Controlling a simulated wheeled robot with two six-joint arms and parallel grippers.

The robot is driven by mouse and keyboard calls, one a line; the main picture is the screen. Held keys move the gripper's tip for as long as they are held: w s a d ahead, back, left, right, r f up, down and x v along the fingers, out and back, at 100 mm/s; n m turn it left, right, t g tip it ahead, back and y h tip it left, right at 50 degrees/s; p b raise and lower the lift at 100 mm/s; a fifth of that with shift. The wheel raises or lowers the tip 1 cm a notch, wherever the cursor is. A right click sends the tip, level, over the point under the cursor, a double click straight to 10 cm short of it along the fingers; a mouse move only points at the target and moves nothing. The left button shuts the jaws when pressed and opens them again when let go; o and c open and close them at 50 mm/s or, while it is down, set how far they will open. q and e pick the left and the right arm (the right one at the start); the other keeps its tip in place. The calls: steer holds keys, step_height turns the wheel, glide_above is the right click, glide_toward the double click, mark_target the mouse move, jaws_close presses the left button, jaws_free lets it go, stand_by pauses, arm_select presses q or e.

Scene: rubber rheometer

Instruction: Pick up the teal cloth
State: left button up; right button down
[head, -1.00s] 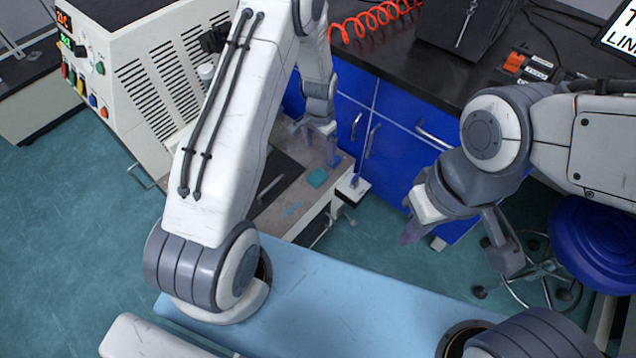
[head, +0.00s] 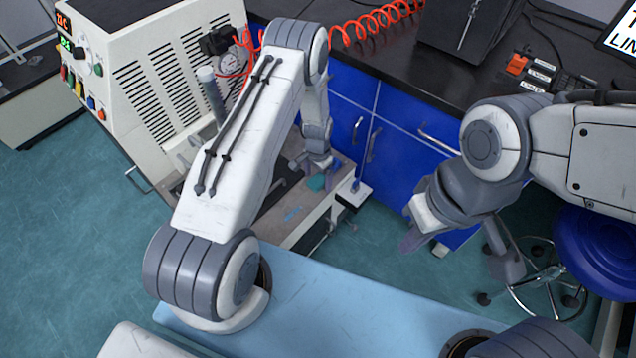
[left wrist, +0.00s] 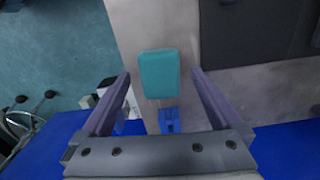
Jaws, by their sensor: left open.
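The teal cloth (head: 317,183) is a small folded pad lying on the worn grey ledge of the machine in the head view. It also shows in the left wrist view (left wrist: 160,68), upper middle, as a rounded rectangle. My left gripper (head: 322,170) is over the cloth and partly covers it. In the left wrist view its two fingers (left wrist: 160,88) are spread, with the cloth between and beyond their tips, and it holds nothing. My right gripper (head: 412,240) hangs over the floor, away from the cloth. Its jaw gap is not clear.
The cream machine (head: 150,100) with its panel stands left. A small blue item (left wrist: 169,120) lies near the cloth. Blue cabinets (head: 400,150) under a black counter (head: 400,75) stand behind the ledge. A blue stool (head: 595,245) is at right.

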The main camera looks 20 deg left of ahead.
mark_target(319, 180)
arm_select(q)
steer(key=c, duration=1.4)
steer(key=shift+c, duration=0.2)
steer(key=shift+r, duration=0.15)
step_height(319, 180, up, 4)
steer(key=shift+d+r+p, duration=0.15)
steer(key=shift+r+p, duration=0.1)
steer(key=shift+p, duration=0.15)
steer(key=s+d+r, duration=0.4)
steer(key=d+r, duration=0.2)
steer(key=d, duration=0.4)
steer(key=shift+s+d+r+p, duration=0.15)
steer(key=shift+d+p, duration=0.15)
steer(key=shift+p, duration=0.15)
